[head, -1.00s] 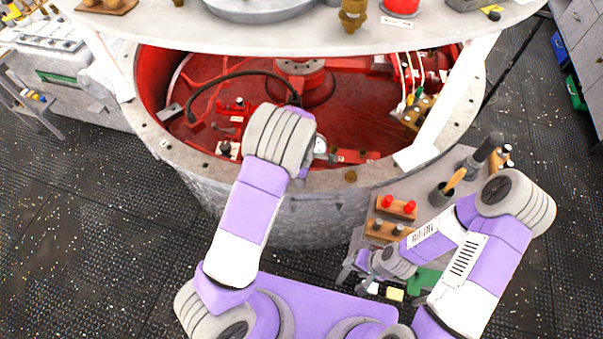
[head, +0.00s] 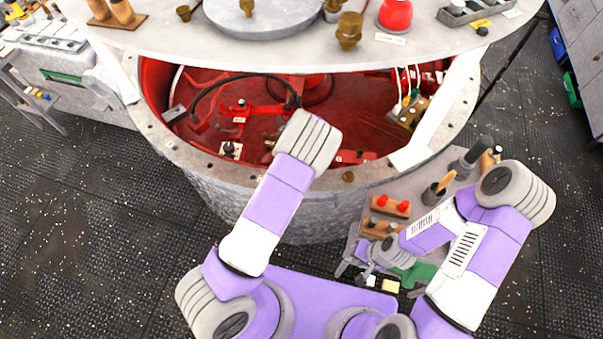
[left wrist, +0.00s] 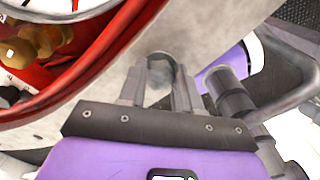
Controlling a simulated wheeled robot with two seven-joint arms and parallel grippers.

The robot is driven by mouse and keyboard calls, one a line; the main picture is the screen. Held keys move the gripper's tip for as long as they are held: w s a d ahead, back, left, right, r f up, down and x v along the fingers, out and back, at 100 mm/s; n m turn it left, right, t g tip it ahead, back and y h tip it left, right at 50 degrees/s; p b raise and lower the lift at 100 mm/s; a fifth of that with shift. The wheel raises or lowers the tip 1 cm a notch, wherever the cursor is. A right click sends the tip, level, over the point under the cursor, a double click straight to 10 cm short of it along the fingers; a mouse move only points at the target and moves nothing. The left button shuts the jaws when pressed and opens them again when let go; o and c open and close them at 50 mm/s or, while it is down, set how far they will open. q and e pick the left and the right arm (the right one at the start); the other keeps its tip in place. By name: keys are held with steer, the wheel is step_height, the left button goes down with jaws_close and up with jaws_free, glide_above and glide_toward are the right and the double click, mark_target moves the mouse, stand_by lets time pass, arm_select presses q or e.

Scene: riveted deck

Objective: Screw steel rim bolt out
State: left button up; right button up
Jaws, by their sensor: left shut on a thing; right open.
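My left gripper (left wrist: 158,82) is shut on the steel rim bolt (left wrist: 159,68), a grey hex-headed bolt between its two fingertips in the left wrist view. Grey metal of the vessel lies behind it. I cannot tell whether the bolt is still seated in the rim. In the head view my left arm covers the left gripper and the bolt. The vessel's pale rim (head: 205,166) curves around a red interior. My right gripper (head: 357,274) is open and appears empty, low over the side bench at the vessel's right.
A round upper plate (head: 290,50) overhangs the vessel on white posts (head: 440,115). The side bench holds wooden blocks with red pegs (head: 393,205) and a dark cup (head: 433,193). Open dark floor lies at left.

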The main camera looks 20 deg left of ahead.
arm_select(q)
steer(key=shift+s+f+n+p, duration=0.2)
steer(key=shift+n+p, duration=0.3)
steer(key=shift+n, duration=0.6)
steer(key=o, duration=1)
steer(key=shift+o, duration=0.2)
steer(key=shift+w+r, duration=0.1)
steer(key=shift+w, duration=0.05)
steer(key=shift+r, duration=0.4)
step_height(320, 180, up, 7)
steer(key=shift+f, duration=0.1)
steer(key=shift+f, duration=0.1)
